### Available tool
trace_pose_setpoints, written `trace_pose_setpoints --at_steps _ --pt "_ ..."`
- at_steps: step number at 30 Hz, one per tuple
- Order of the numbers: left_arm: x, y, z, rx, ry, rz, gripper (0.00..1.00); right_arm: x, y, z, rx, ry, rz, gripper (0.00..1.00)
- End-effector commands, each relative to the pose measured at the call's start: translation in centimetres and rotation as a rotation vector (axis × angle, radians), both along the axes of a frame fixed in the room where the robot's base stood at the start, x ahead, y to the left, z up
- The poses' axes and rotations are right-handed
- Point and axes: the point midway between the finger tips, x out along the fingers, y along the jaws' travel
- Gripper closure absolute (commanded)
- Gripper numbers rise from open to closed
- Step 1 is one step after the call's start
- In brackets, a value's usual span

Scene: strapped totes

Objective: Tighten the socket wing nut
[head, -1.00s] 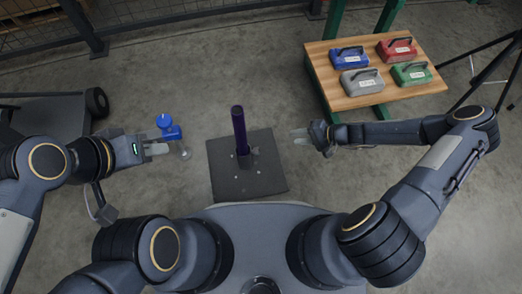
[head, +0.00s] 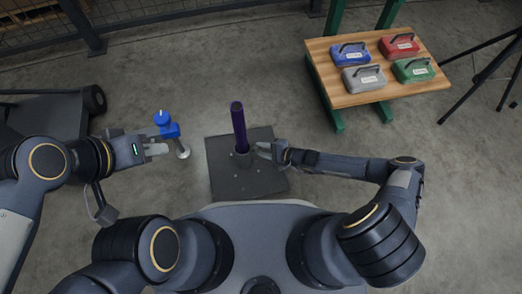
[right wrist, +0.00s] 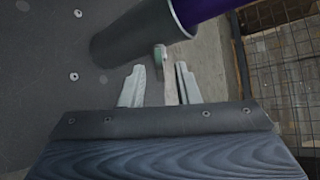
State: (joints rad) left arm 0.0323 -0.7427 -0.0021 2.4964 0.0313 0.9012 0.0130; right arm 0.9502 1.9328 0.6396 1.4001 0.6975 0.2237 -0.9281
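A purple post (head: 239,125) stands upright in a dark grey tubular socket (head: 243,160) on a square base plate (head: 222,182); the socket also shows in the right wrist view (right wrist: 135,42). The wing nut (right wrist: 160,57) is a small pale tab on the socket's side. My right gripper (head: 263,151) is at the socket's right side. In the right wrist view its two fingers (right wrist: 160,86) are apart and empty, with the wing nut just beyond their gap. My left gripper (head: 162,149) is beside a blue and silver object (head: 170,130); whether it grips it is unclear.
A wooden table (head: 350,98) at the upper right carries blue, red, grey and green handled cases. A tripod (head: 470,85) stands at the far right. A dark cart (head: 45,112) is at the left.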

Motion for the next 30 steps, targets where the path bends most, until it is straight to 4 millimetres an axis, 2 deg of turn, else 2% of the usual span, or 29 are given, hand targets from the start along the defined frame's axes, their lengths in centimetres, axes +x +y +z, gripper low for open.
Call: trace_pose_setpoints --at_steps 4,12,18,19,30 --pt "0.01 0.00 -0.45 0.000 0.000 0.000 0.71 0.42 0.78 -0.45 0.000 0.001 -0.001 0.71" --pt "0.00 0.00 -0.39 0.000 0.000 0.000 0.71 0.47 0.84 -0.40 0.000 0.001 -0.001 0.72" --pt "0.00 0.00 -0.39 0.000 0.000 0.000 0.71 0.45 0.83 -0.40 0.000 0.001 -0.001 0.98" --pt "0.00 0.00 -0.39 0.000 0.000 0.000 0.71 0.45 0.83 -0.40 0.000 0.001 -0.001 1.00" --pt "0.00 0.00 0.07 0.000 0.000 0.000 0.71 0.49 0.83 -0.17 -0.014 0.051 0.004 1.00"
